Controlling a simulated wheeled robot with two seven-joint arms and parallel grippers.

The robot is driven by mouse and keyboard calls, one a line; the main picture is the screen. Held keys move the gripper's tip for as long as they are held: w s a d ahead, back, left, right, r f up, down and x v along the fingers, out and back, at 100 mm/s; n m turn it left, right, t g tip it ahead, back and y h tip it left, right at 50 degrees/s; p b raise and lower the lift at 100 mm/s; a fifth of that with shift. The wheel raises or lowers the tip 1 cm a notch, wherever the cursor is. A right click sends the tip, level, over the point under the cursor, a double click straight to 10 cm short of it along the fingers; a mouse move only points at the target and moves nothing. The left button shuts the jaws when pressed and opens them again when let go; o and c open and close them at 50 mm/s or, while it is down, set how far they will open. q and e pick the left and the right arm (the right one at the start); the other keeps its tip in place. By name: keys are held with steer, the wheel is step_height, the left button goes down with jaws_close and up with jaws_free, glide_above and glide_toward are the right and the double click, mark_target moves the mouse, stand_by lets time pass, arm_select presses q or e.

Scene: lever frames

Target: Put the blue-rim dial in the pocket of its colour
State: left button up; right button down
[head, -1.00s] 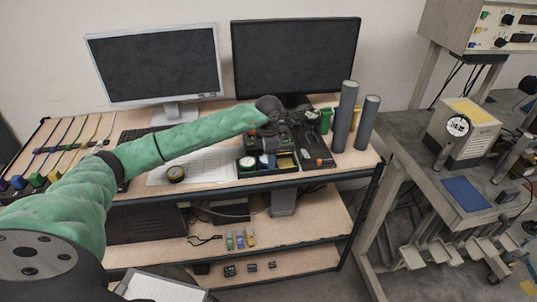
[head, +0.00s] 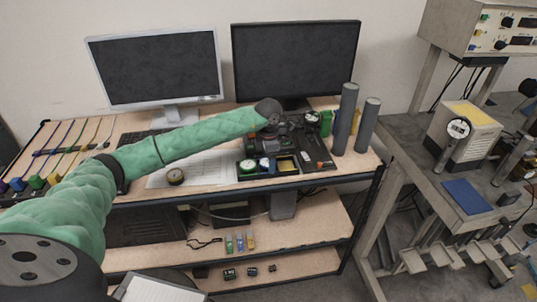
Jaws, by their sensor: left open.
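A dark tray (head: 243,178) with coloured pockets sits at the front edge of the bench. A white-faced dial with a green rim (head: 248,167) is in its left pocket. A white-faced dial that looks blue-rimmed (head: 265,164) is at the middle pocket; I cannot tell whether it sits fully down. The yellow-edged right pocket (head: 287,166) looks empty. My left gripper (head: 274,147) is open, just above and behind the middle of the tray. Its fingers are small and dark against the clutter, so contact with the dial is unclear. My right gripper is out of view.
A brass-coloured dial (head: 175,176) lies on the paper sheet left of the tray. Two tall grey cylinders (head: 345,118) stand to the right. Two monitors (head: 296,60) stand behind. A lower shelf (head: 300,222) holds small coloured items.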

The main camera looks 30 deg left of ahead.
arm_select(q)
steer(key=shift+s+f, duration=0.1)
steer(key=shift+f, duration=0.05)
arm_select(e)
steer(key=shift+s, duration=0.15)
arm_select(q)
steer(key=shift+r, duration=0.5)
steer(key=shift+r+b, duration=0.3)
steer(key=shift+r, duration=0.15)
step_height(320, 180, up, 11)
steer(key=b, duration=0.4)
steer(key=shift+f+b, duration=0.15)
steer(key=shift+b, duration=0.15)
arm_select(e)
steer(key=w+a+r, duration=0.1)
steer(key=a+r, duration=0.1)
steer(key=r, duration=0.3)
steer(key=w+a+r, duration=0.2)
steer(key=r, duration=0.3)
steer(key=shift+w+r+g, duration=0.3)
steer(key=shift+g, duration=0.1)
